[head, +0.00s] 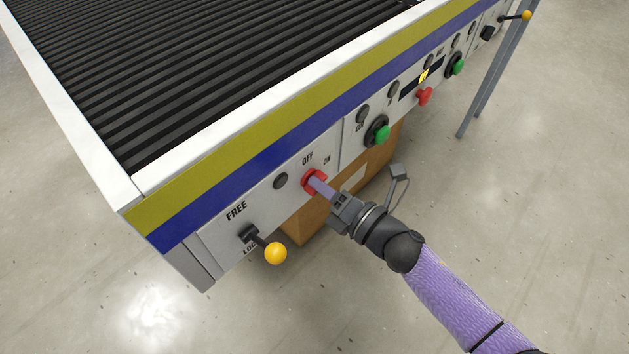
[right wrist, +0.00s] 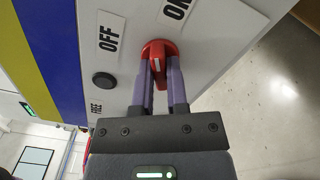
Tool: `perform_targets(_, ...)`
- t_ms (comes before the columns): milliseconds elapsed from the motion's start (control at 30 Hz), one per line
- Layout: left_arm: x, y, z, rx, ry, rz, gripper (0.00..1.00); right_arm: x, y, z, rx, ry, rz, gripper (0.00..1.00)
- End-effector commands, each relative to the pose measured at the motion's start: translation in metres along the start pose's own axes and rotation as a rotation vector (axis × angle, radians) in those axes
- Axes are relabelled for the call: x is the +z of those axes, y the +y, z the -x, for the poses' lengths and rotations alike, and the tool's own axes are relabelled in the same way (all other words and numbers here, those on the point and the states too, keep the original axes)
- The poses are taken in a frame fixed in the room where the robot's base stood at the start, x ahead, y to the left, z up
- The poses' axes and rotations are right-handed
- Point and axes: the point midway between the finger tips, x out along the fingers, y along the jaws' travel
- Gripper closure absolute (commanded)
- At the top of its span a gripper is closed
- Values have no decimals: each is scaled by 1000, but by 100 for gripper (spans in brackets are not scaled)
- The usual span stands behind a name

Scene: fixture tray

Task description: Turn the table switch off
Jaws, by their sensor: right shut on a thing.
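The table switch is a red rotary knob (head: 309,186) on the table's white front panel, below the OFF and ON labels. It also shows in the right wrist view (right wrist: 159,50), with a white line on its grip. My right gripper (head: 319,184) has its two purple fingers on either side of the knob's grip and is shut on it. The fingers partly hide the knob, and I cannot tell surely which label it points to. My left gripper is not in view.
A yellow-balled lever (head: 275,253) sticks out left of the switch, by the FREE label. A dark round button (head: 280,181) sits close beside the switch. Green buttons (head: 381,135) and a red one (head: 425,96) are farther right. A brown box (head: 298,229) stands below the panel.

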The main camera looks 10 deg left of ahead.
Motion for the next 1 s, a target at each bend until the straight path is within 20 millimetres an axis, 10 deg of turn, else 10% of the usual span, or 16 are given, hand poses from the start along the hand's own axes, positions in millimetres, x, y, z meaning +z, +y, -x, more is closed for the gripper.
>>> perform_targets(1000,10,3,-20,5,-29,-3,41,-2,-3,1,-3,3,574,100)
